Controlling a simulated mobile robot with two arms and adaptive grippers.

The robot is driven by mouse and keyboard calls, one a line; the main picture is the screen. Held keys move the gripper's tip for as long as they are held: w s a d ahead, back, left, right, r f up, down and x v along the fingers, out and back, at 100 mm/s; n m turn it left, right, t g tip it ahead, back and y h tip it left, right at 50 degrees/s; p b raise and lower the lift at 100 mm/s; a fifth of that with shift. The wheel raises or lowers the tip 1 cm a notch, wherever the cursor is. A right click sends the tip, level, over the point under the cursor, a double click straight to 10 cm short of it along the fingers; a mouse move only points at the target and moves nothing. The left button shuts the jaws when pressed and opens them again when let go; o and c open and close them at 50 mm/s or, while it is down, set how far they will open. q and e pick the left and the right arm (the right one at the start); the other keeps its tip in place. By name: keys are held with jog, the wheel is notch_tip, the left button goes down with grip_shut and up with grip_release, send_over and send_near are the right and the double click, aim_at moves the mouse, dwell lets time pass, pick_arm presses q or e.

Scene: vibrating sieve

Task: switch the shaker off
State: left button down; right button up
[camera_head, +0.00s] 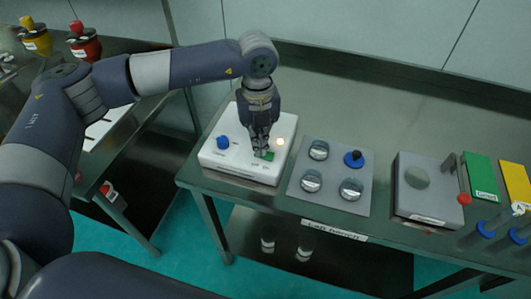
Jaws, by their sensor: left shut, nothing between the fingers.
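The shaker appears to be the white box (223,161) at the left end of the lab bench. It has a blue knob (222,142), a small green switch (268,156) near its front right and a round, pale glowing lamp (281,141). My left gripper (262,151) points down over the box with its fingers shut and empty. Its fingertips are right at the green switch; I cannot tell whether they touch it. The gripper hides part of the top of the box. My right gripper is not in view.
A grey plate (331,178) with several round pieces lies right of the box. Further right are a grey device (418,205) with a red-knobbed lever, a green box (479,177) and a yellow box (516,183). A second table with red and yellow items stands at the left.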

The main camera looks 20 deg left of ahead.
pick_arm(q)
jog(key=shift+f+b, duration=0.6)
jog(key=shift+f, duration=0.15)
jog(key=shift+s+r, duration=0.1)
jog(key=shift+r+p, duration=0.55)
jog(key=shift+r, duration=0.3)
jog(key=shift+r+p, duration=1.15)
jog(key=shift+r, duration=1.5)
jog(key=shift+f, duration=0.1)
